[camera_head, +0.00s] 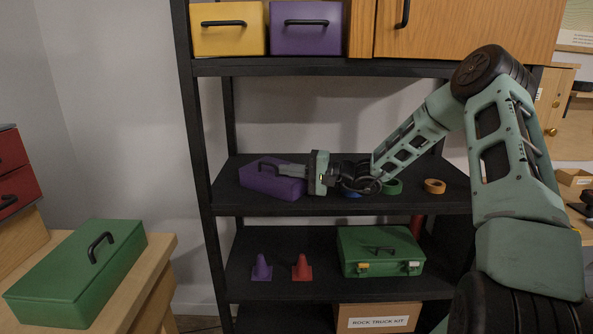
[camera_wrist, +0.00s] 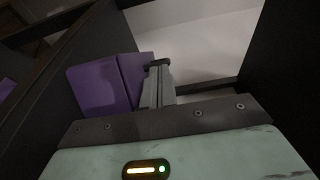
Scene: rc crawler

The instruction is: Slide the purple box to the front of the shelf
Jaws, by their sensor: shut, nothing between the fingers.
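A purple box (camera_head: 262,184) lies on the middle shelf (camera_head: 325,204) of the black rack, toward its left side and turned at an angle. A dark handle shows on its top. In the wrist view the purple box (camera_wrist: 98,88) is just left of the fingers. My gripper (camera_head: 283,167) reaches in from the right, with its shut, empty fingers at the box's right, back side. The closed fingers (camera_wrist: 158,75) also show in the wrist view. I cannot tell whether they touch the box.
Rolls of green (camera_head: 392,187) and orange tape (camera_head: 434,186) lie right of my gripper. A yellow box (camera_head: 229,40) and another purple box (camera_head: 306,42) stand on the shelf above. Below are two cones and a green case (camera_head: 381,258). A rack post (camera_head: 197,130) stands left of the box.

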